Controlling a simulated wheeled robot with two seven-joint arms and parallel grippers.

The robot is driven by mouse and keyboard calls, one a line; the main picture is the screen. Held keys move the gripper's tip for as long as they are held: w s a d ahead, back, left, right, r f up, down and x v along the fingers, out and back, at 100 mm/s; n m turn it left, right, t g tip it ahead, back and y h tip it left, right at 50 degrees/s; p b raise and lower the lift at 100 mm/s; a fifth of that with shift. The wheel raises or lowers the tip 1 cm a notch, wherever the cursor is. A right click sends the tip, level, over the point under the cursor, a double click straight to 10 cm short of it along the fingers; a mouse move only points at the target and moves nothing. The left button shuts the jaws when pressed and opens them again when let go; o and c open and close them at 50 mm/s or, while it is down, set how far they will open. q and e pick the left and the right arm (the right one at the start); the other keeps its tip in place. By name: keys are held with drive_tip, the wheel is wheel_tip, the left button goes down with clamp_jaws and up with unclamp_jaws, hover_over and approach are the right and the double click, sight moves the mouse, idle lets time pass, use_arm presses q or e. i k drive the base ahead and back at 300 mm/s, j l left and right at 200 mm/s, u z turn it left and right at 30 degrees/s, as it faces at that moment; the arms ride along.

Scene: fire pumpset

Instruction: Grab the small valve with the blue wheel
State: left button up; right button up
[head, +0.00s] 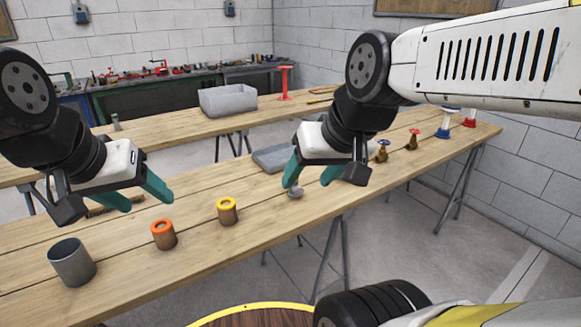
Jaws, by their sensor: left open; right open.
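The small valve with the blue wheel (382,151) is brass-coloured and stands on the near wooden table, right of my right gripper. My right gripper (312,178) is open and empty, its teal fingers pointing down over the table, apart from the valve. My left gripper (137,193) is open and empty above the left part of the table, far from the valve. A similar small valve with a red wheel (412,139) stands just to the right of the blue one.
A larger blue valve (444,122) and a red one (470,117) stand further right. A small grey piece (296,191) lies by my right fingers. A metal cup (72,262), orange-topped cylinder (163,234) and yellow-topped cylinder (227,211) stand left. A grey tray (270,158) lies behind.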

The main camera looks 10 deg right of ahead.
sight(382, 155)
drive_tip(key=i+l, duration=0.45)
drive_tip(key=l, duration=0.15)
drive_tip(key=i+l+z, duration=0.1)
drive_tip(key=i+l, duration=0.4)
drive_tip(key=l, duration=0.1)
